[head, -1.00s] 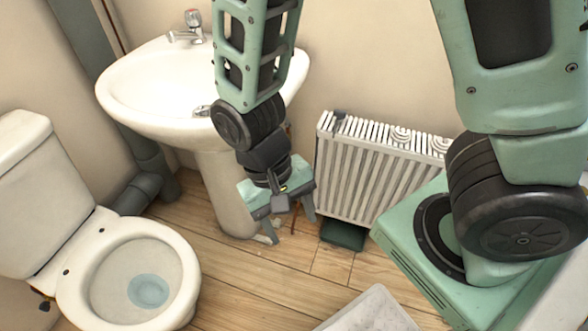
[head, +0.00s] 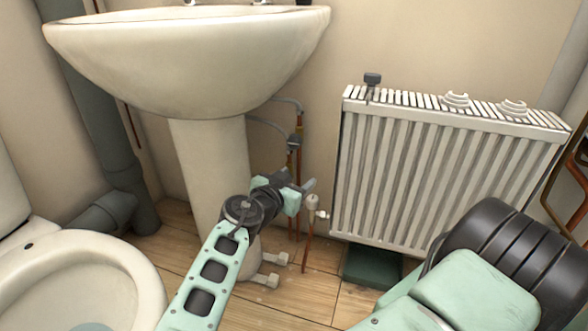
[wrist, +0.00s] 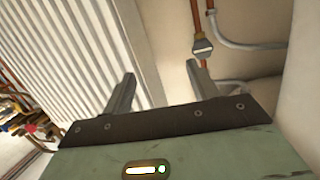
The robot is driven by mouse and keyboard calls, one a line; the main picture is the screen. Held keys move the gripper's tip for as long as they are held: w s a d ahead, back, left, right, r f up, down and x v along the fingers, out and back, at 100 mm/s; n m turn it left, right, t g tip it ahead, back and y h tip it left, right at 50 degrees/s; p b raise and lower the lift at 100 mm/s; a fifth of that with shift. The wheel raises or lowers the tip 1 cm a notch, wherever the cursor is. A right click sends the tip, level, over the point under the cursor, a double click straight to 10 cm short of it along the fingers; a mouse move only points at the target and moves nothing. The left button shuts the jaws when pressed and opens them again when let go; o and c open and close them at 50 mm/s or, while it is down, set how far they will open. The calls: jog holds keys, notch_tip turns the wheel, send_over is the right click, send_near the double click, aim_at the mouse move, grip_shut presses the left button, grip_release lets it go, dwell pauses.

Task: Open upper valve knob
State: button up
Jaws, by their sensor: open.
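Under the sink, copper pipes run up the wall to grey hoses. A small dark valve knob (head: 295,143) sits on the pipes in the head view, above my gripper. The wrist view shows a grey oval valve knob (wrist: 203,46) on a copper pipe, beyond and above my right finger. My gripper (head: 303,186) is open and empty, extended toward the pipes below that knob. In the wrist view, my gripper (wrist: 158,85) has its fingers spread, apart from the knob. A second hose leaves the pipe near the right fingertip; any lower knob there is hidden by the finger.
The white sink (head: 190,60) and its pedestal (head: 208,165) stand left of the pipes. The radiator (head: 435,170) stands close on the right, with a white valve (head: 312,204) near its lower left. The toilet (head: 75,275) is at the left.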

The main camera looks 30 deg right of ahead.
jog(key=w+a+r+t+b, duration=0.1)
jog(key=w+a+t+b, duration=0.15)
jog(key=a+t, duration=0.2)
jog(key=b, duration=0.6)
send_near(294, 142)
jog(key=shift+g, duration=0.35)
jog(key=x, duration=0.9)
jog(key=shift+w+d, duration=0.1)
jog(key=shift+w, duration=0.25)
jog(key=shift+w+d+r, duration=0.15)
jog(key=shift+w+d, duration=0.15)
jog(key=shift+d, duration=0.05)
jog(key=c, duration=1)
